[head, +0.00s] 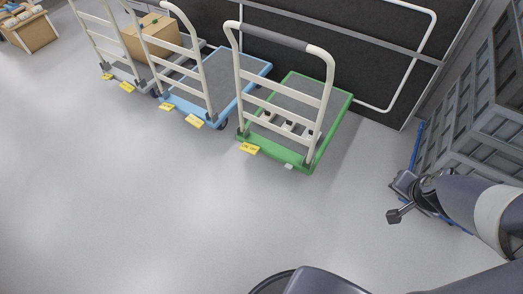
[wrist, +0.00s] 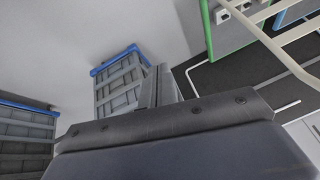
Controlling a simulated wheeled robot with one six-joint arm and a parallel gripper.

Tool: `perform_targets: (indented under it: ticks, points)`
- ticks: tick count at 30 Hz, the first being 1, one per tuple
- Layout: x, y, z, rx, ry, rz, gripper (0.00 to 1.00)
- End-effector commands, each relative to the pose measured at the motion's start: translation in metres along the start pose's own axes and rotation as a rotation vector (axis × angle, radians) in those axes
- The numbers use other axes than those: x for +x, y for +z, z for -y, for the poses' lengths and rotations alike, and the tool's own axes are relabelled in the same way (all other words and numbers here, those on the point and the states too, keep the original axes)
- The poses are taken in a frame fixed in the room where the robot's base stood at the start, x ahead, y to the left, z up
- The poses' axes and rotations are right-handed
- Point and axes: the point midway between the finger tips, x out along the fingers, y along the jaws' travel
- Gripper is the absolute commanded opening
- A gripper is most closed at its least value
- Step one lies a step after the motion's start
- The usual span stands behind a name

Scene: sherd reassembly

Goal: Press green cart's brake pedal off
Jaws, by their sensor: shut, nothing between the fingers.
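The green cart (head: 335,103) stands in the upper middle of the head view, with a cream push handle at its near end. At its near edge are a yellow pedal (head: 249,149) on the left and a small pale grey piece (head: 289,166) on the right. Markings on them are too small to read. My gripper (head: 394,216) is shut and empty, over the floor to the right of and nearer than the cart, well apart from it. The wrist view shows part of the cart's green edge (wrist: 206,30) at the top; the pedals cannot be made out there.
A blue cart (head: 240,70) stands left of the green one, with a grey cart carrying a cardboard box (head: 155,35) beyond. Grey crates (head: 475,125) with blue trim stand at the right. A dark panel (head: 385,50) is behind the carts. The floor in front is clear.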

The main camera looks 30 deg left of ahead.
Motion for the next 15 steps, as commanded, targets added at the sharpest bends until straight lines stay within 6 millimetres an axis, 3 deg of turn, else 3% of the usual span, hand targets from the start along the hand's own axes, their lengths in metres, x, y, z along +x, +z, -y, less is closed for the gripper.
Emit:
perform_targets:
  ticks: [1, 8, 15]
  points:
    - [0.038, 0.003, -0.006, 0.018, 0.011, -0.011, 0.0]
    - [0.152, -0.004, -0.034, 0.098, 0.093, -0.111, 0.0]
    - [0.27, 0.015, -0.081, 0.154, 0.243, -0.206, 0.0]
